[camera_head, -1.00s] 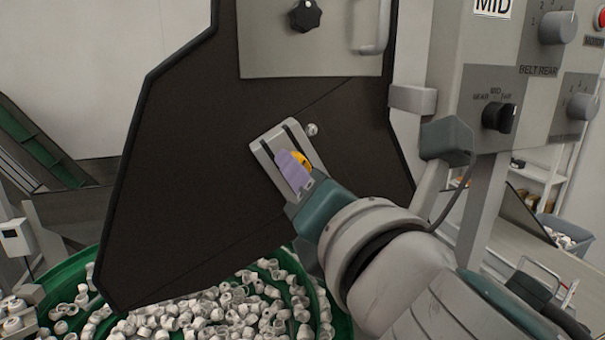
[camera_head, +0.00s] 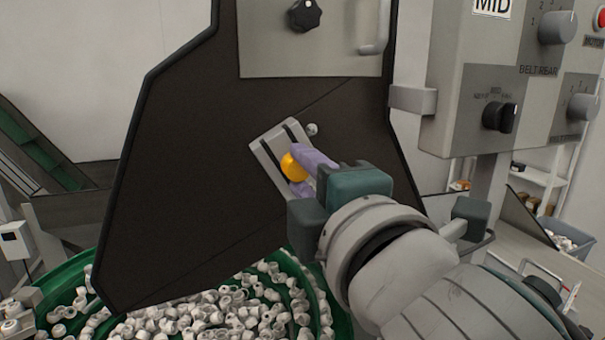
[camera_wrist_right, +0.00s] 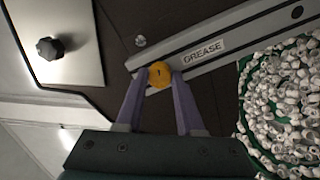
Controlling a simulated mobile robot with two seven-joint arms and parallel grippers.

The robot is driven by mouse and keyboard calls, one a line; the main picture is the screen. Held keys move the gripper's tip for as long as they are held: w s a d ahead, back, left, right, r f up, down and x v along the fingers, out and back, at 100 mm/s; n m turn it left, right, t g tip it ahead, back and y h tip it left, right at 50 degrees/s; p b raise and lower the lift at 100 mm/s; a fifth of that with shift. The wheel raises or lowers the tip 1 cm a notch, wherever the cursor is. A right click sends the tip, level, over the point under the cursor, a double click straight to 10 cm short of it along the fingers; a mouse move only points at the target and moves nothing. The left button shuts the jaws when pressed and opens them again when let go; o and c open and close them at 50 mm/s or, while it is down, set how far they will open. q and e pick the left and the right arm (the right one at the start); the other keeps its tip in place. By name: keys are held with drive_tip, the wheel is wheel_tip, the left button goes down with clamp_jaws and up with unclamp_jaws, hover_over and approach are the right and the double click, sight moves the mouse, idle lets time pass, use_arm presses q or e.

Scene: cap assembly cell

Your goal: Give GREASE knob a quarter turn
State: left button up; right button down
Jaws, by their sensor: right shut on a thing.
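The GREASE knob is a round yellow knob (camera_head: 293,167) on a grey bracket (camera_head: 268,148) fixed to the dark panel. In the right wrist view the yellow knob (camera_wrist_right: 160,74) sits beside the GREASE label (camera_wrist_right: 204,51), with a small dark mark on its face. My right gripper (camera_head: 306,170) has its two purple fingers on either side of the knob, and it is shut on it. The fingertips also show in the right wrist view (camera_wrist_right: 160,80), one at each side of the knob. My left gripper is not in view.
A green bowl (camera_head: 75,270) of white caps lies below the panel. A black knob (camera_head: 305,14) is on a grey plate above. A control box (camera_head: 455,100) with several dials stands at the right, close to my right arm. The panel left of the bracket is clear.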

drive_tip(key=shift+m, duration=0.9)
drive_tip(key=c, duration=0.5)
unclamp_jaws()
drive_tip(key=b+v, duration=0.3)
drive_tip(key=v, duration=0.7)
